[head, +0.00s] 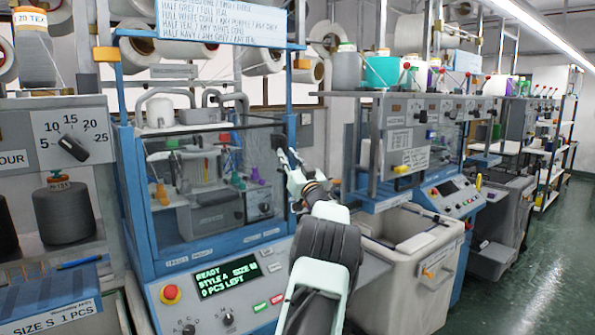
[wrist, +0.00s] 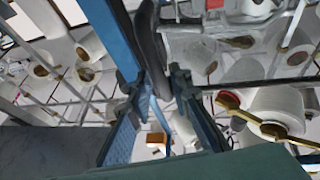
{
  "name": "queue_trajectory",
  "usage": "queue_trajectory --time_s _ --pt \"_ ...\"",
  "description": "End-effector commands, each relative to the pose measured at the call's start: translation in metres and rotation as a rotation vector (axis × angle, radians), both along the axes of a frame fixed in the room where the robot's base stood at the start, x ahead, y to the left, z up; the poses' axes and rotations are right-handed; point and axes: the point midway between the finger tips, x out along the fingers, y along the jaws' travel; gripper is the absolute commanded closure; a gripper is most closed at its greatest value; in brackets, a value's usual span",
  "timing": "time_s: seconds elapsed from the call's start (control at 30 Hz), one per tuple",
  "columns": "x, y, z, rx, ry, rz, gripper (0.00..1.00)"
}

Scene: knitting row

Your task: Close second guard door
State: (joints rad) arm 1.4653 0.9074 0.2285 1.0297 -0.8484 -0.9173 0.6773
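The near knitting machine has a clear guard panel (head: 205,190) in a blue frame; it looks shut. The second machine, to its right, has a dark-framed clear panel (head: 437,148); my arm and the grey post at its left partly confuse the view, so I cannot tell how far its door is open. My gripper (head: 290,158) is raised at the near machine's right blue post, with its fingertips apart. In the wrist view my gripper (wrist: 158,95) shows its fingers spread, with a dark curved bar (wrist: 151,48) between or behind them. I cannot tell whether they touch it.
A grey bin (head: 405,265) stands right of my arm, below the second machine. The near machine's control panel (head: 225,285) lies below its window. Yarn cones and racks hang above. The green aisle floor (head: 545,260) at the right is clear.

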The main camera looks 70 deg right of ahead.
Motion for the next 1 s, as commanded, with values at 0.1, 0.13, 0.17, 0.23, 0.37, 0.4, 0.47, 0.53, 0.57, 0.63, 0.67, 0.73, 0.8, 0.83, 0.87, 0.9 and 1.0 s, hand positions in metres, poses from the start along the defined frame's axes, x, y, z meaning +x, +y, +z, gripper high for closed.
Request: queue_trajectory --time_s 0.1,0.13,0.17,0.23,0.37,0.4,0.47,0.53,0.57,0.63,0.67,0.73,0.8,0.83,0.87,0.9,1.0 --pt "-0.013 0.009 -0.006 0.002 0.0 -0.001 0.81" --pt "-0.016 0.012 -0.008 0.003 0.0 -0.001 0.81" --pt "-0.018 0.015 -0.009 0.0 0.0 -0.001 0.81" --pt "-0.025 0.021 -0.013 0.002 0.0 -0.001 0.81" --pt "-0.04 0.032 -0.02 0.002 -0.001 -0.002 0.81" --pt "-0.044 0.036 -0.021 0.001 -0.002 -0.001 0.81" --pt "-0.049 0.041 -0.025 0.002 -0.001 -0.002 0.81" --pt "-0.055 0.045 -0.028 0.0 -0.001 -0.002 0.81" --pt "-0.057 0.047 -0.029 0.0 -0.001 -0.002 0.81" --pt "-0.06 0.051 -0.031 -0.001 -0.002 -0.001 0.81" --pt "-0.061 0.052 -0.032 0.0 -0.002 -0.001 0.81" --pt "-0.063 0.053 -0.033 0.0 -0.002 -0.001 0.81" --pt "-0.064 0.054 -0.033 -0.001 -0.003 -0.001 0.81" --pt "-0.065 0.055 -0.033 -0.001 -0.003 -0.001 0.81" --pt "-0.065 0.055 -0.033 -0.001 -0.003 -0.001 0.81" --pt "-0.065 0.055 -0.033 -0.001 -0.003 -0.001 0.81" --pt "-0.065 0.054 -0.033 -0.001 -0.003 -0.001 0.81"
